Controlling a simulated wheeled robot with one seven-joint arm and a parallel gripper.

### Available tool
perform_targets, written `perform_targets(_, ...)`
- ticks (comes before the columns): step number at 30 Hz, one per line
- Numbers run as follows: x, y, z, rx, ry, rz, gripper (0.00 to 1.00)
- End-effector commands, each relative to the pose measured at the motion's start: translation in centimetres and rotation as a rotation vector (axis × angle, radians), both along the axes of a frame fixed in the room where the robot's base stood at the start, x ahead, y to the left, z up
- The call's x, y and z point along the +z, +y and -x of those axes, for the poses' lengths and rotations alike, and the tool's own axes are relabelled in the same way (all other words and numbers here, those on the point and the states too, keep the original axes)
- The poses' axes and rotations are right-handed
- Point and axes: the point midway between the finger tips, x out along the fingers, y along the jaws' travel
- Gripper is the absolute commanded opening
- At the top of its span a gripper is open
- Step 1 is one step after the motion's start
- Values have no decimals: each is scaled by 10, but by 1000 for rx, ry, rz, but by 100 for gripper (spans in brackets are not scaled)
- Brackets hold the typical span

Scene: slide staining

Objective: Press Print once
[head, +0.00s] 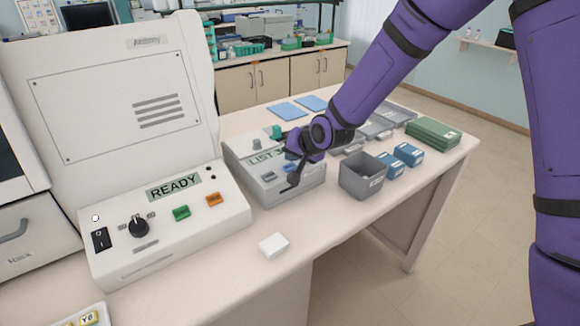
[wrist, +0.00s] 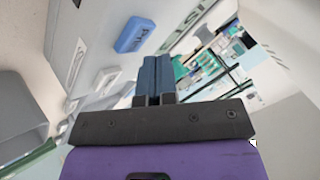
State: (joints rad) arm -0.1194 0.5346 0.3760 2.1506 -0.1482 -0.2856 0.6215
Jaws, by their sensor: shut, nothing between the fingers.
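A pale box-shaped device (head: 240,165) with a "LIST" display (head: 263,157) stands on the bench at the middle in the head view. In the wrist view a bright blue button (wrist: 135,34) with partly readable lettering, which looks like Print, sits on its panel. My gripper (wrist: 157,78) is shut and empty, its dark blue fingertips a little below and right of that button in the picture. In the head view my gripper (head: 288,170) is over the device's front right part and hides some of its panel. I cannot tell whether the fingers touch anything.
A larger machine with a "READY" display (head: 174,187) and green and orange buttons stands left. A grey button (head: 269,176) is on the device's panel. A grey bin (head: 361,178) and blue boxes (head: 408,153) stand right. A small white block (head: 273,245) lies in front.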

Motion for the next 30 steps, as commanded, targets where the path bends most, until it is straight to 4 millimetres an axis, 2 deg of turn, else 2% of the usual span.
perform_targets(30,-8,0,0,0,0,0,0)
